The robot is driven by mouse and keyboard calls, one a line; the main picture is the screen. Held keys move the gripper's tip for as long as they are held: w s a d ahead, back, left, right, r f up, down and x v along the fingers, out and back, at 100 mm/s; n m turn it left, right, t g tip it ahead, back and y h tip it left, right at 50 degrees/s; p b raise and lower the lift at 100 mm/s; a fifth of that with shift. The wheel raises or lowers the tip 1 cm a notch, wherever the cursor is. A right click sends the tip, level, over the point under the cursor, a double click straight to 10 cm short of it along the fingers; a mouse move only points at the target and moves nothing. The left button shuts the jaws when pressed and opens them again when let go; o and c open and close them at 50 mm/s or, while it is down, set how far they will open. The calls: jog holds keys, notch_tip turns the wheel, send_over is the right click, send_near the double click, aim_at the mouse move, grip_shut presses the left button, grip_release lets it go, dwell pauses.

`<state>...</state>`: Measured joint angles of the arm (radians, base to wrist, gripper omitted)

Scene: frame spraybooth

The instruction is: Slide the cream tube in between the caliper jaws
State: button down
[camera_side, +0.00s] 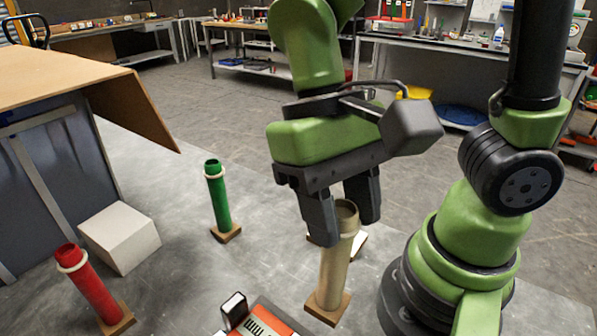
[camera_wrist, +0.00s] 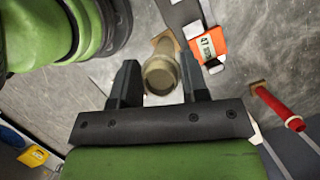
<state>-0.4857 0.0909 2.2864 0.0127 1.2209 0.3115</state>
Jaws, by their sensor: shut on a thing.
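The cream tube (camera_side: 334,265) stands upright at a small square wooden base (camera_side: 326,310); I cannot tell if it is lifted off it. My gripper (camera_side: 346,226) points down and is shut on the tube's upper part, one finger on each side. In the wrist view the tube's open end (camera_wrist: 160,76) lies between the fingers (camera_wrist: 160,82). The caliper (camera_side: 262,322) has an orange body and a pale, dark-edged block (camera_side: 234,308). It is cut off at the side view's bottom edge. In the wrist view the caliper (camera_wrist: 208,46) lies just right of the tube.
A green tube (camera_side: 218,200) and a red tube (camera_side: 90,290) stand on wooden bases to the left. A white block (camera_side: 120,238) sits beside a large panelled box (camera_side: 50,190). The grey tabletop between the green tube and the caliper is clear.

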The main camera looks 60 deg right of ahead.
jog(key=s, duration=0.2)
jog(key=s+m, duration=0.1)
jog(key=shift+a+r, duration=0.1)
jog(key=shift+a, duration=0.15)
notch_tip(320, 180, down, 7)
jog(key=shift+r, duration=0.15)
dwell(0.6)
jog(key=a, duration=0.6)
jog(key=shift+w, duration=0.25)
dwell(2.8)
jog(key=c, duration=0.5)
grip_release()
jog(key=shift+c, duration=0.2)
